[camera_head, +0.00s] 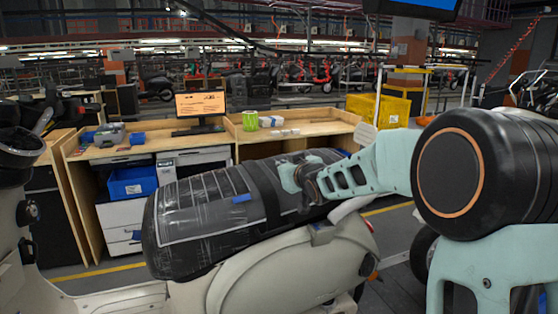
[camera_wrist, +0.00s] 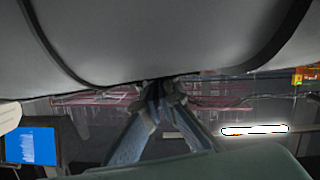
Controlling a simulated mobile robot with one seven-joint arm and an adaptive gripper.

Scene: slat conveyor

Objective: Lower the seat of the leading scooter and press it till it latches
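The scooter (camera_head: 290,268) is cream-coloured and stands close in front of me. Its seat (camera_head: 205,215) is black, wrapped in clear plastic, with a dark strap around it and a small blue tag. The seat lies lengthwise above the body, and I cannot tell whether it is latched. My gripper (camera_head: 297,180) is at the seat's upper far side, right of its middle. In the wrist view the seat (camera_wrist: 150,45) fills the top as a grey surface. My gripper's fingers (camera_wrist: 160,92) converge there at the seat's edge, tips together, with nothing visible between them. Exact contact is hidden.
Wooden workbenches (camera_head: 125,152) with a monitor (camera_head: 200,106) and blue bins stand behind the scooter. A yellow crate (camera_head: 380,108) is at the back right. Part of another scooter (camera_head: 28,200) shows at the left edge. Open floor lies between scooter and benches.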

